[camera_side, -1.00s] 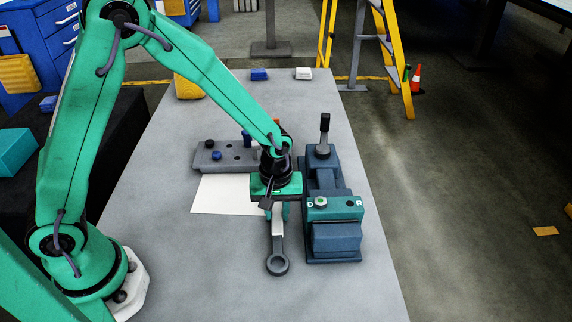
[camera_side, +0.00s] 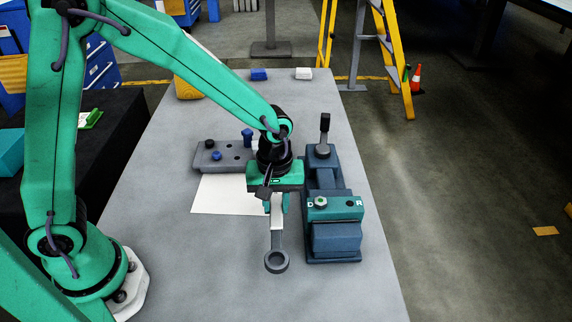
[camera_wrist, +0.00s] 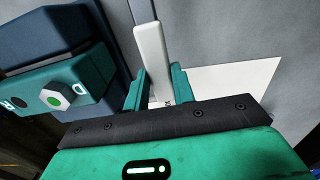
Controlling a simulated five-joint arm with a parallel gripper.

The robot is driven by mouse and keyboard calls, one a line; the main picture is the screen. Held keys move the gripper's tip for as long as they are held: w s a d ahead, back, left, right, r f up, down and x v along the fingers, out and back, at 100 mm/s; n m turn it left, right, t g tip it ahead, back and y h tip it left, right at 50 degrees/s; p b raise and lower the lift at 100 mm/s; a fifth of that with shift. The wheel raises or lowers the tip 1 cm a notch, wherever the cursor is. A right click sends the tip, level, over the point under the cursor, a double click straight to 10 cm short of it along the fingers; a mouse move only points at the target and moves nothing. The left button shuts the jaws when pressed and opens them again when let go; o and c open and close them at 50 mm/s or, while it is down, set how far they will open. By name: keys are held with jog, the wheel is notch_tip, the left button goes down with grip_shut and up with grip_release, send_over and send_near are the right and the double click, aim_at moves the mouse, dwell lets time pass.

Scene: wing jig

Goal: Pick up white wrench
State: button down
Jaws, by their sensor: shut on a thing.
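The white wrench has a white handle (camera_side: 277,217) and a dark grey ring end (camera_side: 276,261) that points toward the front of the table. My gripper (camera_side: 277,206) is shut on the white handle, between the white sheet and the blue vise-like fixture. In the wrist view the white handle (camera_wrist: 151,52) runs up between the two green fingers of my gripper (camera_wrist: 157,88). The far ring end is out of that view. I cannot tell clearly how high the wrench is above the table.
The blue fixture (camera_side: 335,238) with a teal top and upright lever stands close on the right. A white sheet (camera_side: 222,195) lies on the left, with a grey block (camera_side: 210,158) with holes and pegs behind it. The table front (camera_side: 215,285) is clear.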

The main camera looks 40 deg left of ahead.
aim_at(275, 239)
jog(key=s+d+r, duration=0.1)
jog(key=s+d, duration=0.1)
jog(key=s+d+r, duration=0.4)
jog(key=shift+s+r, duration=0.25)
jog(key=shift+s, duration=0.1)
dwell(0.6)
jog(key=shift+w+a+r+n, duration=0.15)
jog(key=shift+w+a+n, duration=0.05)
jog(key=shift+w+n, duration=0.2)
jog(key=w+a+r+n, duration=0.5)
jog(key=w+a+n, duration=0.3)
jog(key=a+n, duration=0.2)
jog(key=shift+r, duration=0.25)
jog(key=shift+f, duration=0.15)
